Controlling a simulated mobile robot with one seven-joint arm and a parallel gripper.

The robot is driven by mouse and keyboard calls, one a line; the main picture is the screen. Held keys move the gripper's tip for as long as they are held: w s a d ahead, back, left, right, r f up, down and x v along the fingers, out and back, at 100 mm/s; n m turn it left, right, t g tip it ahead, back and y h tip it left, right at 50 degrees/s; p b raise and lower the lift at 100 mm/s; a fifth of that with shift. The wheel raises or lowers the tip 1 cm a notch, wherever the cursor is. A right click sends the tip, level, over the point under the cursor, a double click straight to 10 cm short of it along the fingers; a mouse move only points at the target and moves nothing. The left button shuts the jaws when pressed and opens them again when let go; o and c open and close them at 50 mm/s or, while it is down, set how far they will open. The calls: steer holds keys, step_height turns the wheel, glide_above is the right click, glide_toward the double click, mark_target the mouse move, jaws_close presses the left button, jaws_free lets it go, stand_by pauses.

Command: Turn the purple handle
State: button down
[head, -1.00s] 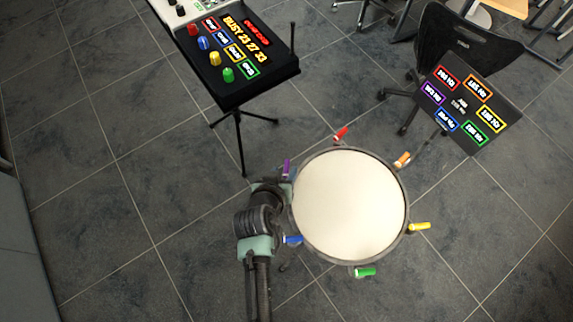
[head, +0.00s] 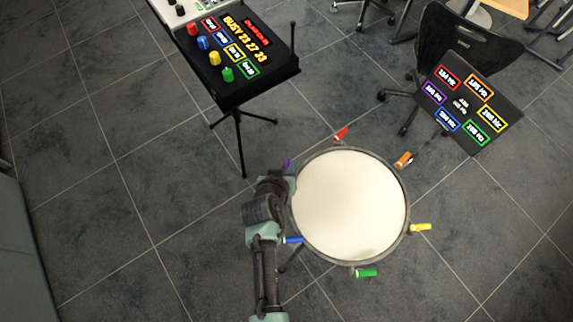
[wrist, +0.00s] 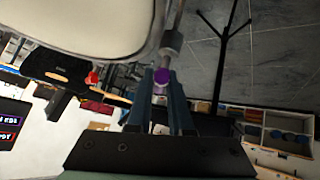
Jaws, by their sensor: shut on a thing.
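In the wrist view the purple handle (wrist: 162,77) lies between the two fingers of my gripper (wrist: 161,85). The fingers are closed on it, near a metal rod at the drum's edge. The drum's pale head (wrist: 85,22) fills the upper left of the wrist view.
Red (head: 341,133), orange (head: 403,159), yellow (head: 421,227), green (head: 366,272) and blue (head: 292,240) handles ring the drum. A black panel with coloured knobs (head: 240,85) stands on a stand behind. A dark label board (head: 467,104) is at right by a chair (head: 470,45).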

steer(key=shift+f+b, duration=0.1)
steer(key=shift+b, duration=0.25)
steer(key=shift+m+b, duration=0.3)
steer(key=shift+b, duration=0.15)
steer(key=m+h+b, duration=0.1)
steer(key=m+b, duration=0.1)
steer(key=b, duration=0.1)
steer(key=shift+w+f+g+h, duration=0.1)
steer(key=shift+f+g+h, duration=0.05)
steer(key=shift+g+h, duration=0.2)
steer(key=m+g+h+b, duration=0.1)
steer(key=m+h+b, duration=0.1)
steer(key=m+b, duration=0.1)
steer(key=shift+r+m+g+h+b, duration=0.25)
steer(key=shift+m+g+h+b, duration=0.45)
steer(key=shift+m+b, duration=0.4)
steer(key=shift+g, duration=0.25)
steer(key=c, duration=0.8)
jaws_free()
steer(key=shift+c, duration=0.2)
